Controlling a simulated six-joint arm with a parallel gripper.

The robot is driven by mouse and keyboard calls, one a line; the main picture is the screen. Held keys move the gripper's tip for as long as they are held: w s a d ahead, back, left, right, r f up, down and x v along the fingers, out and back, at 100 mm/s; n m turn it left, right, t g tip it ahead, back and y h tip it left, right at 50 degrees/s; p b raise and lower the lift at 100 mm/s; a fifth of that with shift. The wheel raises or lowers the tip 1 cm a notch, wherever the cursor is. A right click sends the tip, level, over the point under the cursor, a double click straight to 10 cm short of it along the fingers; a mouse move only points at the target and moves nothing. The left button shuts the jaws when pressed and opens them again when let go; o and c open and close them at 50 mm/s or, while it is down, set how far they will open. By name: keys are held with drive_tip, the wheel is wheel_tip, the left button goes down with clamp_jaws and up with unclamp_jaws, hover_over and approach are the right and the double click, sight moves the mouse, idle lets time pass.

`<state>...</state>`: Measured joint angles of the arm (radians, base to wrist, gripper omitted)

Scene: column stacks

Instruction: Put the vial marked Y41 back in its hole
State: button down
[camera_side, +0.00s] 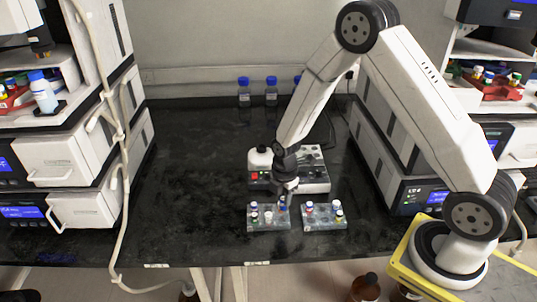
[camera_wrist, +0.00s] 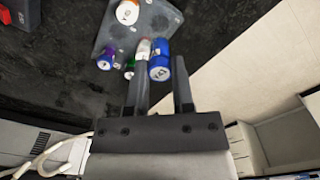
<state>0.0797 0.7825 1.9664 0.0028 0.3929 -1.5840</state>
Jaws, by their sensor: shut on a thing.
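My gripper (camera_side: 285,196) is low over the right side of the left clear rack (camera_side: 268,226). In the wrist view my gripper (camera_wrist: 162,68) has a blue-capped vial (camera_wrist: 160,70) between its two fingers, shut on it. The mark on its cap is too small to read, so I cannot tell whether it is Y41. The rack plate (camera_wrist: 108,40) lies beyond the fingers. Whether the held vial touches the rack is unclear.
A second rack (camera_side: 323,222) with several vials stands to the right. A white device (camera_side: 315,178) is just behind the racks. Blue-capped bottles (camera_side: 271,92) stand at the back wall. The black bench left of the racks is clear.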

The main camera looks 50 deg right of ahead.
sight(283, 210)
drive_tip(key=shift+f, duration=0.2)
drive_tip(key=shift+f, duration=1.7)
drive_tip(key=shift+f, duration=1.1)
idle(1.5)
drive_tip(key=shift+c, duration=0.4)
unclamp_jaws()
drive_tip(key=shift+r, duration=0.15)
drive_tip(key=shift+r, duration=2.85)
